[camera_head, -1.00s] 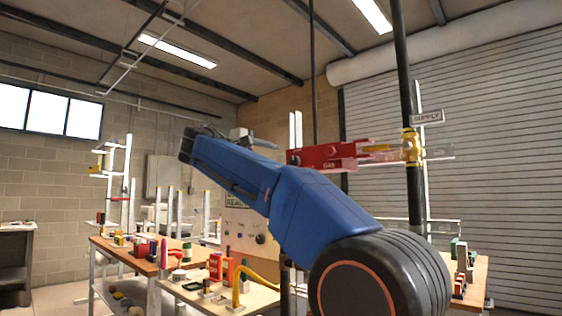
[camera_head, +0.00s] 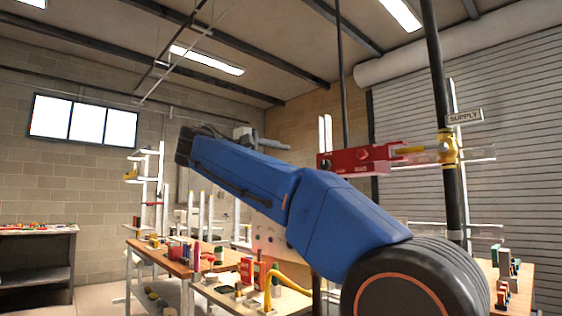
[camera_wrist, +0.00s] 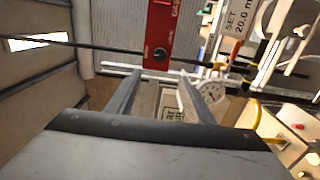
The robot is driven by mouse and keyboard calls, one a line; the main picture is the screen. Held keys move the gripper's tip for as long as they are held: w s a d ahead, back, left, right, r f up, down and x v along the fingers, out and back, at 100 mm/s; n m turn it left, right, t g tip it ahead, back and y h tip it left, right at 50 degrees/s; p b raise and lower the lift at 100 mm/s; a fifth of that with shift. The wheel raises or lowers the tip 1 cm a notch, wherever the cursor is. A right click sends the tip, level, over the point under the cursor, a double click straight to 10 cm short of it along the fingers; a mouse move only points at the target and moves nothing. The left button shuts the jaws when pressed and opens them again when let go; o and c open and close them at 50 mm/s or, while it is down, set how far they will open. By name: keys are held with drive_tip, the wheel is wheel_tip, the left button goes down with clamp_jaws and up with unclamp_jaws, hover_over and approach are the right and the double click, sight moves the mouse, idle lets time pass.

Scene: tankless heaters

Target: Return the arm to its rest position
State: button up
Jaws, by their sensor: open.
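My blue arm reaches from the lower right up to the left in the head view, bent at the elbow, with its far end raised. My gripper (camera_head: 262,140) shows small and grey at that end, partly hidden behind my arm. In the wrist view my gripper (camera_wrist: 159,78) has its two dark fingers spread apart, with nothing between them. A red gas box (camera_head: 354,160) is beyond and to the right of the gripper in the head view. The red box (camera_wrist: 161,38) is also ahead of the fingertips in the wrist view, at the top centre.
A black vertical pipe (camera_head: 440,120) carries a yellow valve (camera_head: 447,148) and a SUPPLY sign (camera_head: 465,116). Benches with several small items stand below my arm, including a wooden one (camera_head: 172,262). A round gauge (camera_wrist: 212,91) shows in the wrist view.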

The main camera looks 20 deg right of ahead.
drive_tip(key=s+d+f+n+y, duration=0.1)
drive_tip(key=s+d+f+y, duration=0.2)
drive_tip(key=f, duration=0.7)
drive_tip(key=s+d+f+y, duration=0.25)
drive_tip(key=s+f, duration=0.25)
drive_tip(key=f, duration=0.4)
drive_tip(key=s+d+f+n+y, duration=0.1)
drive_tip(key=s+f+y, duration=0.25)
drive_tip(key=f, duration=0.65)
drive_tip(key=s+a+f+m+y, duration=0.2)
drive_tip(key=s+f, duration=0.5)
drive_tip(key=f, duration=0.4)
drive_tip(key=s+a+f+m+g+y, duration=0.1)
drive_tip(key=s+a+f+m+y, duration=0.1)
drive_tip(key=s+f, duration=0.6)
drive_tip(key=s+a+f+m+y, duration=0.2)
drive_tip(key=s+a+f+y, duration=0.2)
drive_tip(key=f, duration=1)
drive_tip(key=s, duration=0.3)
drive_tip(key=shift+s+f, duration=0.15)
drive_tip(key=shift+s, duration=0.1)
